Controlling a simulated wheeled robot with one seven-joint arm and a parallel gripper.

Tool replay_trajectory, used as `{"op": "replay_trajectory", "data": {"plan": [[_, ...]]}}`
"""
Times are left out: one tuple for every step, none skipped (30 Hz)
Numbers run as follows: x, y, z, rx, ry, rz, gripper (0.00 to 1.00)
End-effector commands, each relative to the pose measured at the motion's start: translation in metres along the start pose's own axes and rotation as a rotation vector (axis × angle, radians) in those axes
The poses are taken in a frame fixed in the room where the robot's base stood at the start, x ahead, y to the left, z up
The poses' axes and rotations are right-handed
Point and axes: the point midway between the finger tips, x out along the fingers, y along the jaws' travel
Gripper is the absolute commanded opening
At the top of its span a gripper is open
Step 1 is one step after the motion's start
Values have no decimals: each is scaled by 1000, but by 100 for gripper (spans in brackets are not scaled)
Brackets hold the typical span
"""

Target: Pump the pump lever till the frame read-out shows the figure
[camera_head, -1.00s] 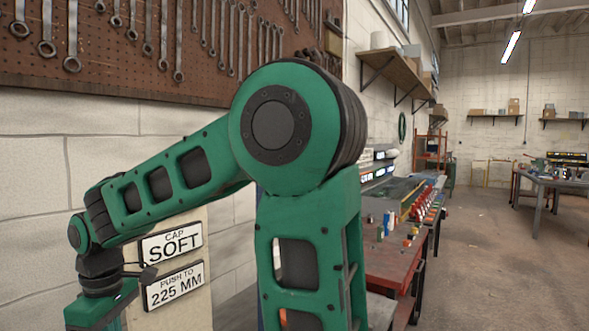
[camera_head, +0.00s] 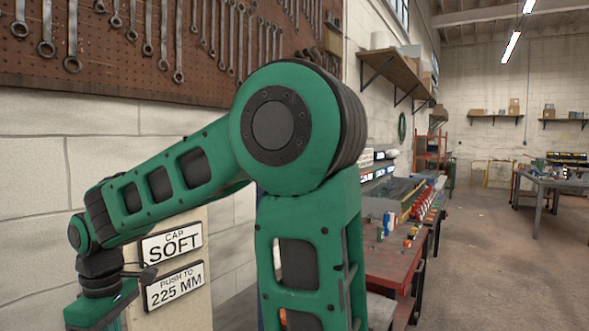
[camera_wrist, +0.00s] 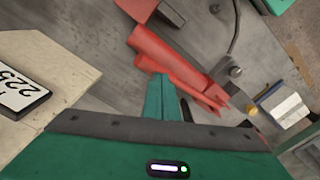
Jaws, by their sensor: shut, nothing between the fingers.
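In the wrist view my gripper (camera_wrist: 174,98) is shut and empty, its green fingers together. Just past the fingertips are red metal parts (camera_wrist: 178,62), a long bar and a forked piece; I cannot tell for sure which is the pump lever. The fingertips look close to the red bar, but I cannot tell whether they touch. In the head view a board (camera_head: 190,225) carries the signs "CAP SOFT" (camera_head: 172,243) and "PUSH TO 225 MM" (camera_head: 174,286). No read-out figure is legible, and my arm hides much of the bench in the head view.
The wrist view shows a grey metal surface (camera_wrist: 85,32), a dark cable (camera_wrist: 236,35), a brass-coloured knob (camera_wrist: 251,109) and a white block (camera_wrist: 290,109). A red workbench (camera_head: 390,262) with small items stands to the right. The floor (camera_head: 490,250) farther right is open.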

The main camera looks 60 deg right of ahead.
Motion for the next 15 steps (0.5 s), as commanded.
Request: {"op": "replay_trajectory", "data": {"plan": [[0, 0, 0, 0, 0, 0, 0], [0, 0, 0, 0, 0, 0, 0], [0, 0, 0, 0, 0, 0, 0], [0, 0, 0, 0, 0, 0, 0], [0, 0, 0, 0, 0, 0, 0], [0, 0, 0, 0, 0, 0, 0], [0, 0, 0, 0, 0, 0, 0], [0, 0, 0, 0, 0, 0, 0], [0, 0, 0, 0, 0, 0, 0], [0, 0, 0, 0, 0, 0, 0], [1, 0, 0, 0, 0, 0, 0], [2, 0, 0, 0, -1, 0, 0], [4, 0, 0, 0, -1, -1, 0], [6, 0, 0, 0, -1, -1, 0], [9, 0, 0, 0, -1, -1, 0]]}}
